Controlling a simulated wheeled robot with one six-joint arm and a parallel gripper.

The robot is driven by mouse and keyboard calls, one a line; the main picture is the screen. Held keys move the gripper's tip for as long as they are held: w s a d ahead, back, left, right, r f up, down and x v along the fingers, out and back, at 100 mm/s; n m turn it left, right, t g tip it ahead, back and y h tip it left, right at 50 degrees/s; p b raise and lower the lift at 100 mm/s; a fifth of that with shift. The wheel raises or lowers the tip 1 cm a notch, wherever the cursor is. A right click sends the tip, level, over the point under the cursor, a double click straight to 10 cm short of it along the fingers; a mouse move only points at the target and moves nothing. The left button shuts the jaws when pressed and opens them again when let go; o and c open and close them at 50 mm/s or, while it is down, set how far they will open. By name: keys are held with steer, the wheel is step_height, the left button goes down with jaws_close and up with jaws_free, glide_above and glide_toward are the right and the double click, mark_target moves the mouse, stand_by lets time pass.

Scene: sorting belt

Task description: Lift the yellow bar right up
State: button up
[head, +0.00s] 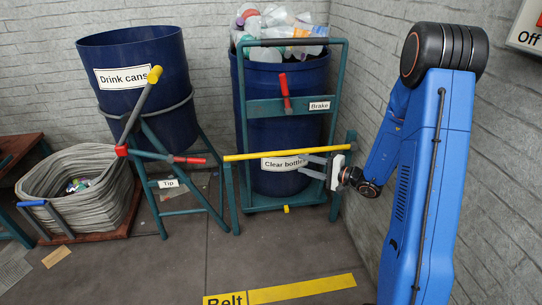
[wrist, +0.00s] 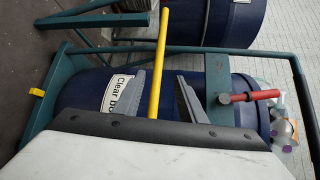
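The yellow bar (head: 262,154) lies nearly level across the front of the blue clear bottles bin (head: 283,89), at the lower part of its green frame. It also shows in the wrist view (wrist: 161,58), running between the two fingers. My gripper (head: 302,165) is at the right part of the bar, coming from the right. In the wrist view my gripper (wrist: 165,75) is open, with a finger on each side of the bar and a visible gap to each. I cannot tell how deep the bar sits between the fingers.
A red brake handle (head: 285,92) sits on the frame above the bar; it is close right of the fingers in the wrist view (wrist: 250,96). The drink cans bin (head: 145,110) with a yellow-tipped tip lever (head: 154,76) stands left. The right wall is close.

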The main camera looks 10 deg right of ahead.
mark_target(274, 155)
steer(key=x, duration=1.7)
steer(key=shift+w+d+f, duration=0.15)
steer(key=shift+w+f, duration=0.05)
steer(key=shift+w, duration=0.15)
jaws_close()
